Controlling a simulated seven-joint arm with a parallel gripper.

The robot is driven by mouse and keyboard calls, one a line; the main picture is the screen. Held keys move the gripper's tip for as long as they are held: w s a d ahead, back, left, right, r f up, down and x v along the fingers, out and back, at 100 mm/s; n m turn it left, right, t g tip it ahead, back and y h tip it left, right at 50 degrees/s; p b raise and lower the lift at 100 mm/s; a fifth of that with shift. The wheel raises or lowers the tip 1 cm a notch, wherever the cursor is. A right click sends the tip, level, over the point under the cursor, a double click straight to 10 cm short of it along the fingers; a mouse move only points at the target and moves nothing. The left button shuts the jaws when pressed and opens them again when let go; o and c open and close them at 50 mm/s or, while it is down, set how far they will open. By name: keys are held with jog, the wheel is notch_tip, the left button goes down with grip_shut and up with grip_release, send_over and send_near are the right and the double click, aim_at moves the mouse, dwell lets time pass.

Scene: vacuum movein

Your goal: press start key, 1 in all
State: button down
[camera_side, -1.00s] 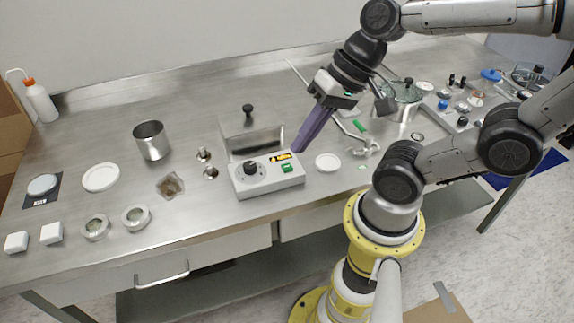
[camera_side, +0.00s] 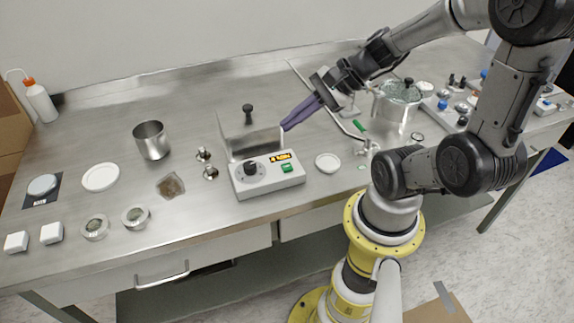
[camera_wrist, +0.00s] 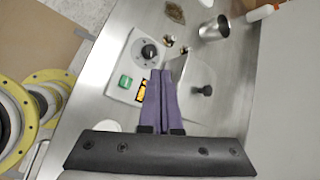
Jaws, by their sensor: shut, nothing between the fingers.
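The start key is a small green button (camera_side: 287,168) on the sloped front panel of a pale grey control box (camera_side: 243,188), beside an orange display (camera_side: 280,157) and a black knob (camera_side: 251,168). In the wrist view the green key (camera_wrist: 126,81) lies left of the purple fingers, uncovered. My gripper (camera_side: 284,127) is shut and empty. Its fingers slant down to the left, with the tips above and behind the panel near the box's metal chamber; in the wrist view the tips (camera_wrist: 161,72) overlap the chamber's edge. I see no contact with the key.
A lidded metal chamber (camera_side: 247,125) with a black handle stands behind the panel. A white dish (camera_side: 328,163) is right of the box, small metal pieces (camera_side: 210,173) are left of it. A steel beaker (camera_side: 151,140) stands further left.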

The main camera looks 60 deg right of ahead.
jog(key=shift+f, duration=4.4)
jog(key=shift+f, duration=0.15)
jog(key=shift+f, duration=0.3)
jog(key=shift+f, duration=0.35)
jog(key=shift+r, duration=0.8)
jog(key=shift+r, duration=0.1)
jog(key=shift+r, duration=2.4)
